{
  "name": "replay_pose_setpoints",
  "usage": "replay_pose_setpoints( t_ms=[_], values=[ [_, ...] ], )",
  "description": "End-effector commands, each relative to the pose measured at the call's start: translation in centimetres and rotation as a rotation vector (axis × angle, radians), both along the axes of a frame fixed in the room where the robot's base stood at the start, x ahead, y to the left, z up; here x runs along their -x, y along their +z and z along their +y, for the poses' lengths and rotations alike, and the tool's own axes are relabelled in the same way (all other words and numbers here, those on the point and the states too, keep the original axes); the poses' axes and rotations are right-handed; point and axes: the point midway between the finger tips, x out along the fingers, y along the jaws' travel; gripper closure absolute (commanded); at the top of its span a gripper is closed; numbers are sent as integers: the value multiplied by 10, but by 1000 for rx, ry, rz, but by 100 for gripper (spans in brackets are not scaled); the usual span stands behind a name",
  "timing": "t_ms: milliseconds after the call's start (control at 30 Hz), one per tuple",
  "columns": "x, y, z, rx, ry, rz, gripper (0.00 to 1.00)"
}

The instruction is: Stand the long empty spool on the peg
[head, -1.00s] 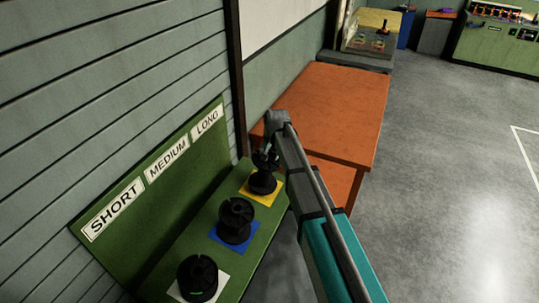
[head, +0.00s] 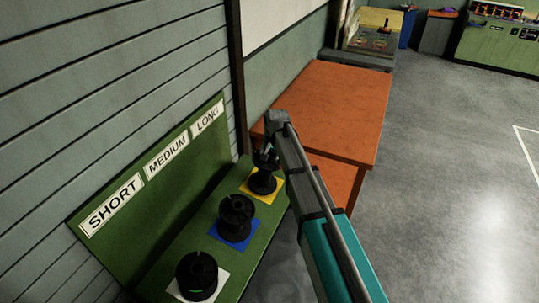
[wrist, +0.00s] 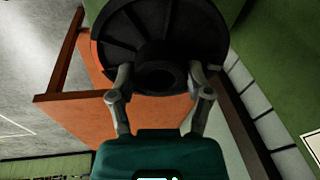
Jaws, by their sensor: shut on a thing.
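The long spool (head: 262,183) is black and stands upright at the yellow square (head: 247,196), below the LONG sign (head: 207,121). I cannot tell whether it touches the square. My gripper (head: 266,158) is above it and shut on its upper end. In the wrist view the fingers of my gripper (wrist: 160,78) sit on either side of the hub, close to the spool's dark ribbed flange (wrist: 205,35). No wire shows on it there. I cannot make out a peg in either view.
The medium spool (head: 236,217) stands on the blue square and the short spool (head: 197,275) on the white square of the green bench (head: 206,242). A green sign board rises behind them. An orange table (head: 325,110) is beyond, its top bare. Grey floor is free at right.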

Motion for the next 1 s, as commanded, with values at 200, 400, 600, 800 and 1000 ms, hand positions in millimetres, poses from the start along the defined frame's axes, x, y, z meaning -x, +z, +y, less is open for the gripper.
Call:
replay_pose_setpoints(
  t_ms=[200,400,600,800,1000],
  values=[
    [0,-5,1,0,0,0,97],
    [0,-8,1,0,0,0,97],
    [-1,-9,2,0,0,0,21],
    [-1,-9,2,0,0,0,0],
    [-1,-9,2,0,0,0,0]
  ],
)
